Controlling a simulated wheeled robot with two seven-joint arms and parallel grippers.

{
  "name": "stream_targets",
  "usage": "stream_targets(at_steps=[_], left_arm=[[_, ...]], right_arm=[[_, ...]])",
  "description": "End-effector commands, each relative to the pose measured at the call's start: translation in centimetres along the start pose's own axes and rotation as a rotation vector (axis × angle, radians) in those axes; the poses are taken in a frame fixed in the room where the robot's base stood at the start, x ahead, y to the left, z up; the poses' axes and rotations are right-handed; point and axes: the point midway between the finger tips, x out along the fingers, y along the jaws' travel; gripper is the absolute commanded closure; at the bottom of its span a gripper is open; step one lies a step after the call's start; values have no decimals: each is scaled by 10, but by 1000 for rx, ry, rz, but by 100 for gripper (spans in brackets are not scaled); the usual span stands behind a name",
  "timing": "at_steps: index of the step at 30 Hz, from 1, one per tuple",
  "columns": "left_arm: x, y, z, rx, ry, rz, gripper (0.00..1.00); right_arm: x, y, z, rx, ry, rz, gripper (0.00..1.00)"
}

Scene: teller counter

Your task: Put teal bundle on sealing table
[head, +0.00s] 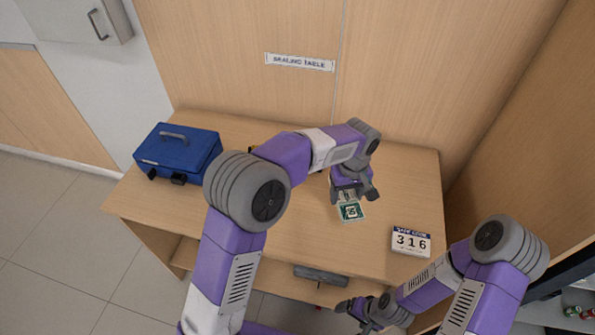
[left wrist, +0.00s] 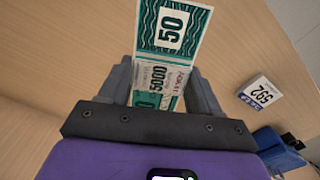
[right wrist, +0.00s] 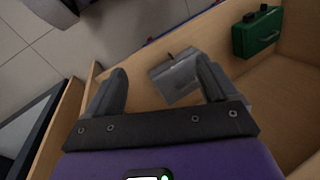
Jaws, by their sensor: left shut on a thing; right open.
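The teal bundle (head: 351,211) is a strip of banknotes with a pale band and the number 50. My left gripper (head: 352,190) is shut on it, over the middle of the sealing table (head: 300,237). The left wrist view shows the bundle (left wrist: 170,40) between both fingers, its far end sticking out past them. I cannot tell whether it touches the wood. My right gripper (head: 360,308) is open, low by the table's front edge. It holds nothing.
A blue case (head: 178,152) stands at the table's left; a 316 card (head: 411,241) is at the right. A 592 card (left wrist: 260,94) shows in the left wrist view. A sealing table sign (head: 299,62) is behind. A grey object (head: 321,275) lies low in front. A green case (right wrist: 257,32) shows too.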

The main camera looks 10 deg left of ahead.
Motion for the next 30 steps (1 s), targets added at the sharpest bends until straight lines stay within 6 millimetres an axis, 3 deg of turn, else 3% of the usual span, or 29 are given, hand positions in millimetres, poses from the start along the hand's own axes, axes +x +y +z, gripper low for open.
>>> stream_targets(at_steps=[3,9,16,22,30], left_arm=[[5,-4,-1,187,-4,-6,75],[10,-5,-1,403,-6,-7,75],[20,-6,-1,440,-8,-9,75],[54,-6,0,438,-9,-9,75],[84,-6,-1,437,-9,-10,75]], right_arm=[[-3,-1,0,0,-1,0,2],[-5,-2,0,0,0,0,2],[-2,-1,0,0,0,0,2],[8,3,0,0,0,0,2],[16,6,-1,0,0,0,2]])
